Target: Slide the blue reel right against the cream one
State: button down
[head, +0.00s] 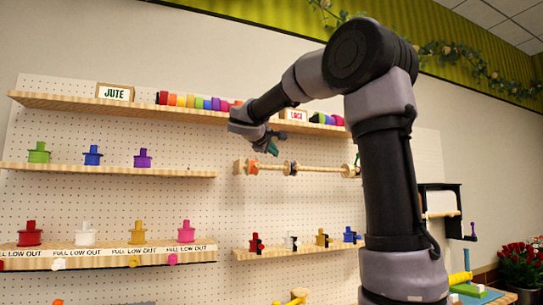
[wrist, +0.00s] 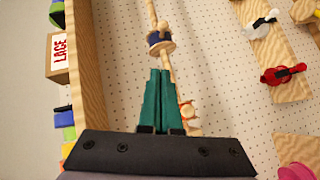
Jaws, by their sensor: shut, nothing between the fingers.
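The blue reel (head: 291,168) sits on a horizontal wooden rod (head: 318,169) in the head view, near the rod's middle. It shows in the wrist view (wrist: 153,39) with pale wooden flanges, just beyond my fingertips. A pale, cream-looking piece (head: 346,170) is near the rod's right end, with bare rod between it and the blue reel; my arm stands close beside it. My gripper (head: 272,150) has green fingers pressed together and empty, by the rod between the orange and blue reels. In the wrist view the fingertips (wrist: 160,72) point toward the blue reel; contact is unclear.
An orange reel (head: 252,167) is on the rod's left end. A shelf with colored spools and a LACE sign (head: 293,115) runs above. A lower shelf (head: 290,251) holds several clamped spools. The pegboard is close behind the rod.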

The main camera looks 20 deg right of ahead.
aim_at(294, 167)
jog(key=x, duration=0.3)
jog(key=s+d+x, duration=0.1)
jog(key=x, duration=0.6)
jog(key=shift+s+d+f, duration=0.2)
jog(key=shift+d+f, duration=0.2)
jog(key=shift+d, duration=0.35)
jog(key=shift+d, duration=0.1)
